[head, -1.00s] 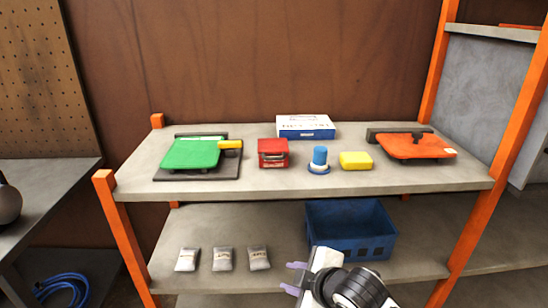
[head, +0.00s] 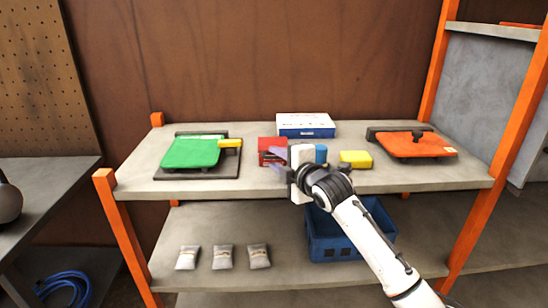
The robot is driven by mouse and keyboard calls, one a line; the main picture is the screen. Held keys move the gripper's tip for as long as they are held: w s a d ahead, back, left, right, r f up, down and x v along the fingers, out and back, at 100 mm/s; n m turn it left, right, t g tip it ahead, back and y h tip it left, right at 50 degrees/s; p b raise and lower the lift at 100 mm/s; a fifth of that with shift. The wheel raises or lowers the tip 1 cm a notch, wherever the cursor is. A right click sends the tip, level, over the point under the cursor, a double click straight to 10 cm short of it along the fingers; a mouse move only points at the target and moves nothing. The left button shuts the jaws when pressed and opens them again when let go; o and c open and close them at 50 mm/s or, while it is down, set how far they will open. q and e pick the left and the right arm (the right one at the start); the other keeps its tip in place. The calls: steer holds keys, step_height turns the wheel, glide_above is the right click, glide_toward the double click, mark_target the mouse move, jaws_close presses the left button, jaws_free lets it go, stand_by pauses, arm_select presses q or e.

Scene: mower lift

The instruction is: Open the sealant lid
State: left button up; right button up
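A green lid (head: 190,153) with a yellow piece (head: 230,144) at its right side lies on a dark base at the shelf's left. An orange-red lid (head: 418,145) with a dark knob lies on a dark base at the right. Both look closed; I cannot tell which is the sealant lid. A red box (head: 270,146) stands left of centre. My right gripper (head: 277,158) points left in front of the red box, its two purple fingers apart, and partly hides it. I cannot tell whether they touch it. My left gripper is not in view.
A blue cylinder (head: 321,153), partly hidden by my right gripper, and a yellow block (head: 356,158) stand right of it. A white and blue box (head: 306,127) is behind. Below are a blue crate (head: 328,247) and grey packets (head: 223,257). Orange posts (head: 120,235) flank the shelf.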

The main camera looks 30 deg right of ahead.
steer(key=shift+x, duration=1)
